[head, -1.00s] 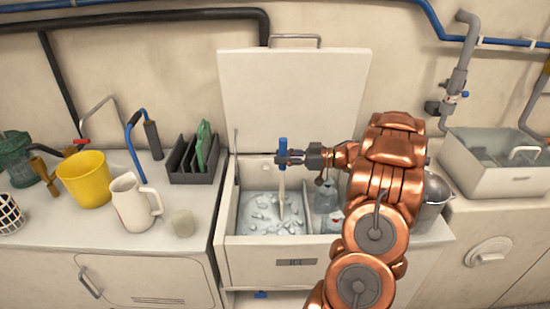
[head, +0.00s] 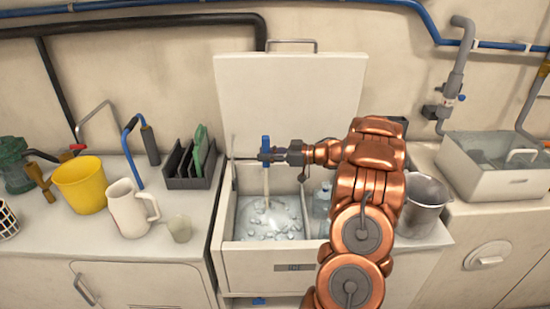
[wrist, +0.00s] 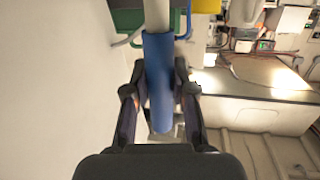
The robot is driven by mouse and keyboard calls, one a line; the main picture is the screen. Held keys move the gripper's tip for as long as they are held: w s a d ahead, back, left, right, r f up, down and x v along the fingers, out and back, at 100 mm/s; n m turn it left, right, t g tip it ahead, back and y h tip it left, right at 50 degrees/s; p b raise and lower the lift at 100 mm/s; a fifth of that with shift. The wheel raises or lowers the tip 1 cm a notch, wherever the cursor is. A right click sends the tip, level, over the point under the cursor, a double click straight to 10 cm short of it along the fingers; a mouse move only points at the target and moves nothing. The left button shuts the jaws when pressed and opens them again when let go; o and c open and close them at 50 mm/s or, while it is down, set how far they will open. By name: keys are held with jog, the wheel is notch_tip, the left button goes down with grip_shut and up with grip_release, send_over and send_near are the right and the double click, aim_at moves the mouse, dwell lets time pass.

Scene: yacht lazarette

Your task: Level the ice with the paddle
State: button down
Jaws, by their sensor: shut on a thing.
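The paddle has a blue grip (head: 266,145) and a pale shaft (head: 266,180) that slants down into the ice. My gripper (head: 270,155) is shut on the blue grip, which also shows between the fingers in the wrist view (wrist: 158,85). The ice (head: 272,224) lies as loose pale pieces in the left compartment of the open chest (head: 250,258). Pieces look thicker at the front and middle than at the back. The paddle's lower end is at the ice; I cannot tell how deep it sits.
The raised lid (head: 290,95) stands behind the chest. A clear bottle (head: 321,200) is in the right compartment, partly behind my arm. A metal pot (head: 425,200) stands to the right. A white jug (head: 130,208), a cup (head: 179,229) and a yellow bucket (head: 80,185) stand on the left counter.

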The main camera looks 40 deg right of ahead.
jog(key=s+a+r+b+x, duration=0.1)
jog(key=b+x, duration=0.3)
jog(key=x, duration=0.4)
jog(key=shift+s+a, duration=2)
jog(key=shift+s, duration=0.35)
jog(key=s+d+p, duration=0.6)
jog(key=d+p, duration=0.1)
jog(key=d, duration=0.4)
jog(key=shift+s+a+r+x, duration=0.6)
jog(key=shift+a+x, duration=0.2)
jog(key=shift+x, duration=5)
notch_tip(320, 180, up, 30)
jog(key=p, duration=2.1)
jog(key=shift+w+a, duration=0.25)
jog(key=shift+w, duration=0.05)
jog(key=shift+f, duration=0.1)
